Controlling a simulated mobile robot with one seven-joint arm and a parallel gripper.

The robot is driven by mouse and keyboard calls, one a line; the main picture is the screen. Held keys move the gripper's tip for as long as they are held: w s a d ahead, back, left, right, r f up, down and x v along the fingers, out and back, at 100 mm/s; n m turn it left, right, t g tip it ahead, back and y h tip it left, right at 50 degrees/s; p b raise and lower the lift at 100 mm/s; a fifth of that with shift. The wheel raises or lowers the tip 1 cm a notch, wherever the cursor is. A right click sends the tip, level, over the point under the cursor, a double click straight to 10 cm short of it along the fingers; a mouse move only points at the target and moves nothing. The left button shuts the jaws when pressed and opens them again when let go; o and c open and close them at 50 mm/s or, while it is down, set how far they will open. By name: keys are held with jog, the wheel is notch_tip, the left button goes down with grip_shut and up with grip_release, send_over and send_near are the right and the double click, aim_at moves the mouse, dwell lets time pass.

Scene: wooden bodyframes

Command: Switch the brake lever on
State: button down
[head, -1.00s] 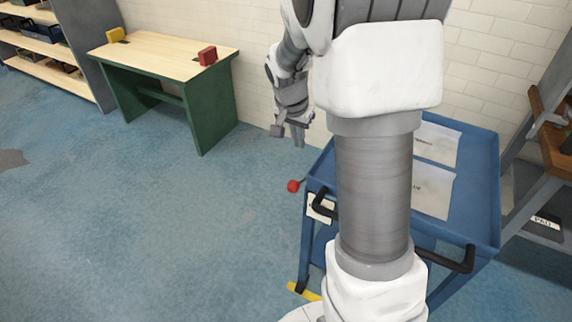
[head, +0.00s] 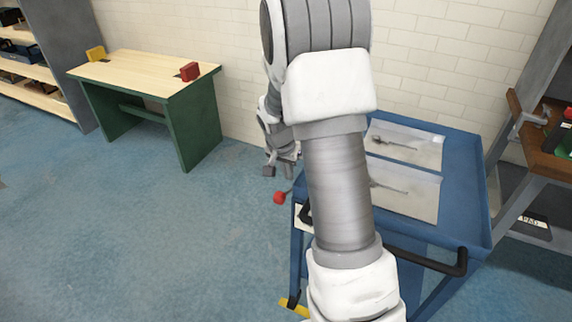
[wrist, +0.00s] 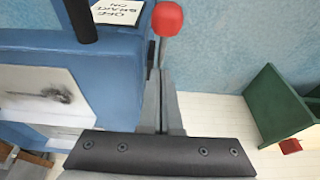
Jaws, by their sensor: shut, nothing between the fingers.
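The brake lever is a thin rod with a red ball knob (head: 279,197), sticking out from the left side of the blue cart (head: 468,185). In the wrist view the knob (wrist: 167,19) is just beyond my fingertips, beside a white label (wrist: 118,13) reading OFF, BRAKE, ON. My gripper (head: 283,174) is just above the knob in the head view, partly hidden behind my arm. In the wrist view my gripper (wrist: 160,75) is shut and empty, its fingertips close to the lever rod. I cannot tell whether they touch.
The cart has a black handle (head: 425,260) and sheets with drawings (head: 405,145) on top. A green workbench (head: 190,130) with a red block (head: 190,71) stands at the back left. A wooden-topped bench (head: 545,140) is at the right. Blue floor left of the cart is clear.

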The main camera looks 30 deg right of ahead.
jog(key=shift+s+a+f+b, duration=0.1)
jog(key=shift+s+a+f, duration=0.15)
jog(key=shift+f, duration=0.25)
jog(key=shift+s+a+f+b, duration=0.15)
jog(key=shift+a+f, duration=0.1)
jog(key=shift+f, duration=0.2)
jog(key=shift+s+a+f+b, duration=0.1)
jog(key=shift+s+a+f, duration=0.15)
jog(key=shift+f, duration=0.25)
jog(key=shift+f, duration=0.1)
